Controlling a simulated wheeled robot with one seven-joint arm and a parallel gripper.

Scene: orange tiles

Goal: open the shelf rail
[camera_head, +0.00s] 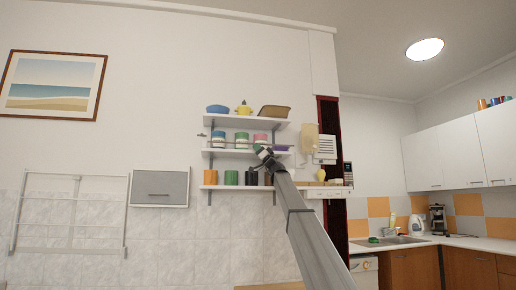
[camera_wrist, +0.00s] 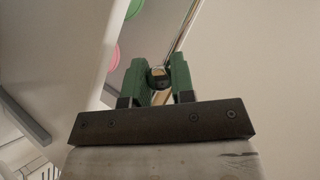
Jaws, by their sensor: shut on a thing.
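The shelf rail (camera_wrist: 186,25) is a thin metallic bar. In the wrist view it runs from the upper right down to my gripper (camera_wrist: 160,72). The green fingers are shut around the rail's near end, where a dark round piece shows between them. In the head view my gripper (camera_head: 262,152) is at the right part of the middle shelf (camera_head: 225,153) of a white wall shelf unit. The rail is too thin there to trace clearly, and my arm hides part of this area.
Colored pots (camera_head: 218,140) stand on the middle shelf. Several mugs (camera_head: 231,177) are on the lower shelf, and a brown basket (camera_head: 273,111) is on the top one. A grey wall cabinet (camera_head: 160,186) hangs at the left. A white dispenser (camera_head: 325,148) is close on the right.

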